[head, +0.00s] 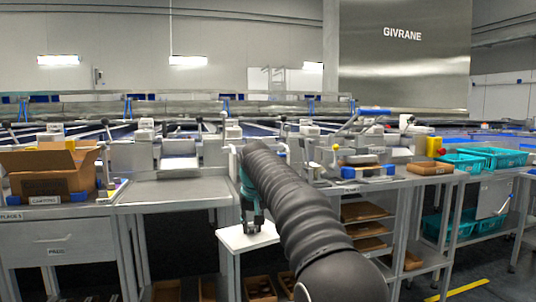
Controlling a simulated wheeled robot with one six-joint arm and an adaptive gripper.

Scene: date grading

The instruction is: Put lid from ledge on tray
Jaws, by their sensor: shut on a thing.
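My gripper (252,228) points down near the middle of the head view, in front of the benches. It is shut on what looks like the lid (234,241), a flat white plate, gripped near its middle. The plate looks about level. My black arm hides part of the scene to its right. I cannot tell which thing is the task's tray, nor pick out the ledge.
Steel benches (175,190) run across the view. An open cardboard box (45,172) stands at left. Teal crates (495,157) are at right. Open boxes with brown contents (262,287) sit low beneath the white plate. Shelves at right hold brown packs (365,211).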

